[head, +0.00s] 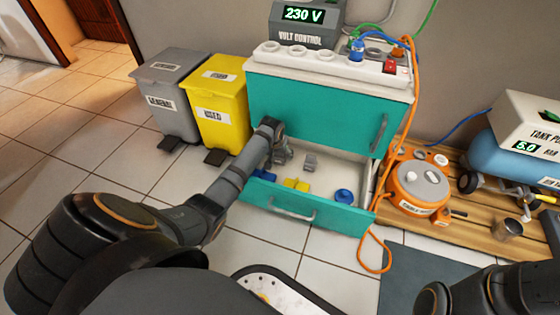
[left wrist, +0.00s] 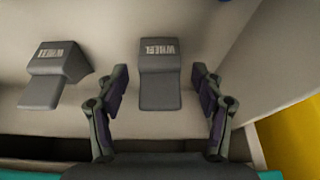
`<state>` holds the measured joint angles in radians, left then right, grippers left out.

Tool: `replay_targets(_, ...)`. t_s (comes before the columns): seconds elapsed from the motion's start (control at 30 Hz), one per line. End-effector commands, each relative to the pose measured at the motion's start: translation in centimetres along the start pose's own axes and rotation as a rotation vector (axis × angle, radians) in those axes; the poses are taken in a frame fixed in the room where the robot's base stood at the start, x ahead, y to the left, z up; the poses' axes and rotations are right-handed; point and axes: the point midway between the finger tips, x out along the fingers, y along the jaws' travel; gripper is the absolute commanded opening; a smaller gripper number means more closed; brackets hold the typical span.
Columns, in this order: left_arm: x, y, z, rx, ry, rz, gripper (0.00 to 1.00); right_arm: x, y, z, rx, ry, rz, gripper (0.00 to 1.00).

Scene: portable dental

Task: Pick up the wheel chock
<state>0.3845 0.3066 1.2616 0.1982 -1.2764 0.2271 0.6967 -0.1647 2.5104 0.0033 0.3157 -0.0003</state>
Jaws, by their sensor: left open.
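Two grey wheel chocks lie in the open teal drawer (head: 346,216). One wheel chock (left wrist: 160,75), with a white "WHEEL" label, sits between the spread fingers of my left gripper (left wrist: 160,95) in the left wrist view, with a gap on both sides. The second chock (left wrist: 58,72) lies to the left of the gripper in that view; it also shows in the head view (head: 310,161). My left gripper (head: 280,157) is open and reaches into the drawer's left part, largely covering the first chock in the head view. My right gripper is out of the picture.
The drawer also holds a yellow item (head: 296,184) and a blue round item (head: 344,196). The cabinet body (head: 320,105) stands above and behind the drawer. A yellow bin (head: 218,105) is close on the left.

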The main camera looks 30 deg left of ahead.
Motion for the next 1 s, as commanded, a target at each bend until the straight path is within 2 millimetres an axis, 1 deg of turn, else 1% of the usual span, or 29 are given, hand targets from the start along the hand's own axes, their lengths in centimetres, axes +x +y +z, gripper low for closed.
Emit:
replay_targets(0.03, 0.74, 0.03, 0.12, 0.0, 0.001, 0.0, 0.68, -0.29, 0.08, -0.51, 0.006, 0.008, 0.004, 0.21)
replay_targets(0.3, 0.62, 0.03, -0.01, 0.001, 0.001, 0.0, 0.68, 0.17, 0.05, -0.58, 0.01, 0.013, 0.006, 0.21)
replay_targets(0.37, 0.62, 0.02, -0.01, 0.001, 0.0, 0.0, 0.61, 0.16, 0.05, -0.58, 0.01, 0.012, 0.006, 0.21)
replay_targets(0.77, 0.63, 0.03, 0.01, 0.001, 0.0, 0.0, 0.07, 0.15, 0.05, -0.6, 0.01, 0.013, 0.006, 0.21)
replay_targets(0.8, 0.6, 0.03, -0.03, 0.001, 0.001, 0.0, 0.04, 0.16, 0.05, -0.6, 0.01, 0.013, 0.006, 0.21)
replay_targets(1.0, 0.55, 0.03, -0.05, 0.001, 0.001, 0.0, 0.04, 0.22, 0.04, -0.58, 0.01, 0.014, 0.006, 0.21)
